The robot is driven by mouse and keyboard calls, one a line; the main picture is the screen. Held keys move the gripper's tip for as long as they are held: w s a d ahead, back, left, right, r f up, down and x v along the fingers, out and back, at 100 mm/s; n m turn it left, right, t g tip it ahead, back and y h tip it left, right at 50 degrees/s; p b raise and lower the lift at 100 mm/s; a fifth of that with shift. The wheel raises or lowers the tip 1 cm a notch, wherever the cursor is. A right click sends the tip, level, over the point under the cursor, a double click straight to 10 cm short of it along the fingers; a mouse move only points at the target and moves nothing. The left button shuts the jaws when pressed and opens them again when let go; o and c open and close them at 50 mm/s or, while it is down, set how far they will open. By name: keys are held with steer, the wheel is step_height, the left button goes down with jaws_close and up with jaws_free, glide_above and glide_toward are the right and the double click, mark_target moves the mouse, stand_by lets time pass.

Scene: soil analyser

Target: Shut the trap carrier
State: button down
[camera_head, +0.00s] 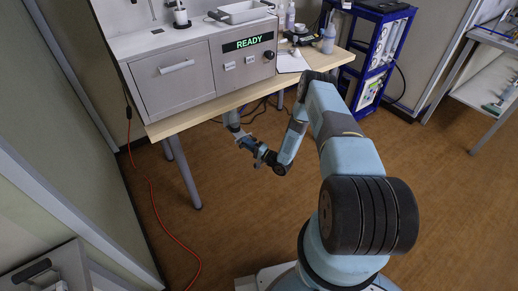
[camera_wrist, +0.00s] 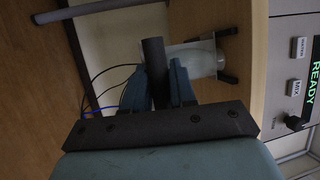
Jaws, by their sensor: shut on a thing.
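The trap carrier shows in the wrist view as a clear cup (camera_wrist: 203,57) at the underside of the wooden table, with a dark bar-shaped handle (camera_wrist: 153,60) in front of it. My gripper (camera_wrist: 160,78) has its two blue fingers on either side of this dark handle and is shut on it. In the head view my gripper (camera_head: 235,128) is just below the table's front edge, under the analyser. The carrier is mostly hidden there by the table and my gripper. I cannot tell how far out the carrier stands.
The grey analyser (camera_head: 200,70) with a lit READY display stands on the wooden table (camera_head: 205,112). Table legs (camera_head: 183,170) and hanging dark cables (camera_wrist: 105,90) are near my arm. A blue rack (camera_head: 378,50) stands at the right. The floor in front is mostly clear, with a red cable at left.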

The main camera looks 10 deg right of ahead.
mark_target(238, 134)
steer(key=w+a, duration=0.1)
steer(key=w, duration=0.1)
steer(key=w+a, duration=0.1)
steer(key=w, duration=0.2)
steer(key=w+a, duration=0.1)
steer(key=w, duration=0.2)
steer(key=shift+a+f, duration=0.2)
steer(key=shift+f, duration=0.05)
steer(key=c, duration=1.2)
jaws_free()
steer(key=shift+c, duration=0.2)
steer(key=shift+o, duration=1.1)
steer(key=shift+w+r, duration=0.1)
steer(key=v, duration=1.3)
steer(key=shift+s+d, duration=0.3)
